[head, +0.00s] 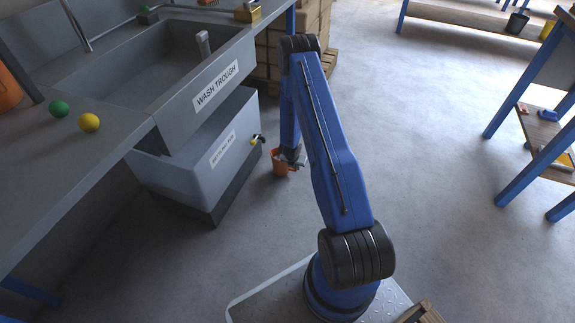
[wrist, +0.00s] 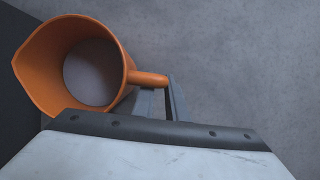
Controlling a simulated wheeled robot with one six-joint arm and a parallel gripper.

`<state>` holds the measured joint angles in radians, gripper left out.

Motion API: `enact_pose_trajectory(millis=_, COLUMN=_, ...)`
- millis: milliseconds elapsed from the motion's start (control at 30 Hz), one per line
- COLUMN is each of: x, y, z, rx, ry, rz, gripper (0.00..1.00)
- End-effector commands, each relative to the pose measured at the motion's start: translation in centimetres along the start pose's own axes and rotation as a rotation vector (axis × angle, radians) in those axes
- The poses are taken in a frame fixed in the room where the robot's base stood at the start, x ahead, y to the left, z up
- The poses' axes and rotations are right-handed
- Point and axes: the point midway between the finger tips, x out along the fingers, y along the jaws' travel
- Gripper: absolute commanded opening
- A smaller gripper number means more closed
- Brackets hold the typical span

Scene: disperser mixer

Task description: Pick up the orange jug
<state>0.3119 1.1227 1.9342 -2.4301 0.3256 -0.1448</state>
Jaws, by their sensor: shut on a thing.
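The orange jug (head: 280,165) is low near the floor, just right of the labelled grey tank. In the wrist view the jug (wrist: 122,50) is seen from above, with its spout to the left and its handle to the right. It looks empty inside. My gripper (wrist: 160,92) is shut on the jug's handle, with a finger on each side of it. In the head view my gripper (head: 292,158) is at the jug, partly hidden by my arm. I cannot tell whether the jug touches the floor.
The grey tank (head: 200,165) with a small tap (head: 257,140) stands close left of the jug, under the wash trough (head: 160,60). A green ball (head: 59,108) and a yellow ball (head: 89,122) lie on the counter. Stacked boxes (head: 270,50) stand behind. The floor (head: 420,130) to the right is clear.

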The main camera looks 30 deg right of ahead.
Motion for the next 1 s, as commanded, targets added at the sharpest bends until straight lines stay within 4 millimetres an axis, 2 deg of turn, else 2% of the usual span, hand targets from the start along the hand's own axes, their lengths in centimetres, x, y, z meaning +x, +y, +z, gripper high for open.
enact_pose_trajectory(millis=233, x=-0.1, y=-3.6, z=0.0, rx=0.001, ry=0.000, rz=0.000, gripper=0.00)
enact_pose_trajectory(millis=467, x=-2.9, y=-3.3, z=1.2, rx=0.001, ry=-0.002, rz=0.001, gripper=0.00)
enact_pose_trajectory(millis=800, x=-8.4, y=-3.2, z=3.6, rx=0.001, ry=-0.004, rz=0.002, gripper=0.00)
enact_pose_trajectory(millis=1000, x=-11.0, y=-3.2, z=4.5, rx=0.002, ry=-0.002, rz=0.001, gripper=0.00)
